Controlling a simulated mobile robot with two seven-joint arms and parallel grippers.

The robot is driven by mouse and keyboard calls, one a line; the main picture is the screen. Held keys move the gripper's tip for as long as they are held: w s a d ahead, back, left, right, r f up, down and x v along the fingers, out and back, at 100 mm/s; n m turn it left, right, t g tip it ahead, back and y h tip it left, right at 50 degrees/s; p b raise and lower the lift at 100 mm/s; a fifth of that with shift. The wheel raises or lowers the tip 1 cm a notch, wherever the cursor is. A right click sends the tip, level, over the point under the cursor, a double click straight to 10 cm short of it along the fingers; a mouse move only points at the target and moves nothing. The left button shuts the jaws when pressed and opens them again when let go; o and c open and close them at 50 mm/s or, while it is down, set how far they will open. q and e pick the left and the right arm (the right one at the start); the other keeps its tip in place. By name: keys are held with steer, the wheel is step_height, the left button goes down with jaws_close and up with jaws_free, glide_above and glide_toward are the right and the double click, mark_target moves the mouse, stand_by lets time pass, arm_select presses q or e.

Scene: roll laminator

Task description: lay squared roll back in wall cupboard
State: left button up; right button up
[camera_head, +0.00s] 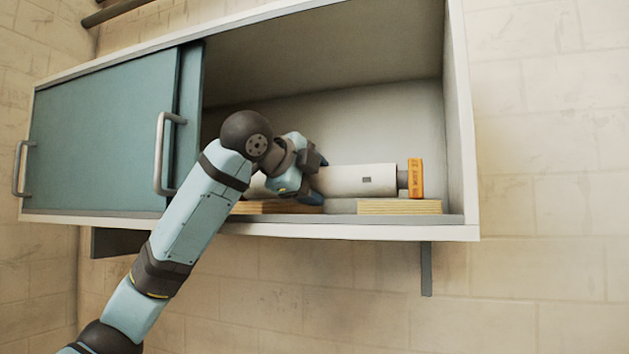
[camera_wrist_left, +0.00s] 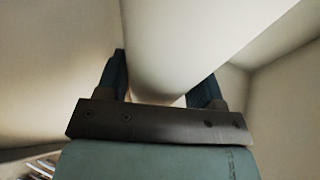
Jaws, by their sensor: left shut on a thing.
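The white roll (camera_head: 358,179) lies level inside the open right part of the wall cupboard (camera_head: 462,150). An orange tag (camera_head: 415,179) with dark lettering is at its right end, on a dark core. The roll is over two wooden blocks, the right one (camera_head: 400,207) and the left one (camera_head: 275,206); I cannot tell whether it rests on them. My left gripper (camera_head: 315,172) is shut on the roll left of its middle. In the left wrist view the roll (camera_wrist_left: 190,40) passes between the two dark fingers (camera_wrist_left: 160,85). My gripper and wrist hide part of the roll's left side.
Blue-green sliding doors (camera_head: 100,135) with grey handles (camera_head: 160,155) cover the cupboard's left side. The cupboard's right wall is close to the tag. A grey bracket (camera_head: 426,270) hangs below. There is free room above the roll.

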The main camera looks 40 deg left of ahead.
arm_select(q)
steer(key=shift+d, duration=0.1)
steer(key=o, duration=1.4)
steer(key=shift+f, duration=0.1)
steer(key=shift+o, duration=0.2)
steer(key=shift+s, duration=0.1)
steer(key=shift+s+r, duration=0.2)
steer(key=shift+s, duration=0.1)
steer(key=b+v, duration=0.3)
steer(key=v, duration=0.8)
steer(key=shift+s, duration=0.15)
